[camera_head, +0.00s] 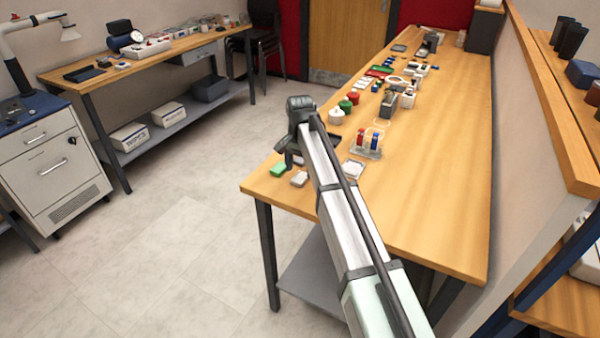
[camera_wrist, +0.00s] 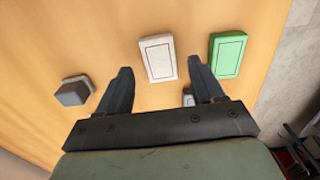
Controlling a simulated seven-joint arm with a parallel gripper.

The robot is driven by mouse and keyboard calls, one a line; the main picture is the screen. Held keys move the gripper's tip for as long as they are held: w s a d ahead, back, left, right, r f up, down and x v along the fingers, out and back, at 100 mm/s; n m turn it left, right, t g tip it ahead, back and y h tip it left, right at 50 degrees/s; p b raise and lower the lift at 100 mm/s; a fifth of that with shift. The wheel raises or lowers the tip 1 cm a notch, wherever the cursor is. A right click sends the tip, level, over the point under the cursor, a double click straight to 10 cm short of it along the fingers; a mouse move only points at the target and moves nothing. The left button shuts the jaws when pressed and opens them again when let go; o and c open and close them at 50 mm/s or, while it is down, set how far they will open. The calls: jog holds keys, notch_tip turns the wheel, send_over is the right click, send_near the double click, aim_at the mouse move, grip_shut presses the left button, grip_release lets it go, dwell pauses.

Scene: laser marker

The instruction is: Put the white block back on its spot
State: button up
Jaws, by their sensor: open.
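The white block (camera_wrist: 158,58), a flat piece with a thin dark outline on its top, lies on the wooden bench in the wrist view. It also shows in the head view (camera_head: 299,179) near the bench's front edge. My gripper (camera_wrist: 160,64) is open and empty, with its two dark fingertips to the left and right of the white block. The gripper's height above the block is hard to tell. In the head view my gripper (camera_head: 291,160) hangs over this corner of the bench. I cannot make out which place is the block's spot.
A green block (camera_wrist: 228,55), outlined likewise, lies right of the white one. A dark grey block (camera_wrist: 73,92) with a pale piece behind it is at the left. A rack with red and blue items (camera_head: 369,142) stands further along. The bench's right side is clear.

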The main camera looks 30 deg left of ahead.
aim_at(300, 177)
notch_tip(300, 177, up, 10)
jog(key=shift+f, duration=0.2)
dwell(0.3)
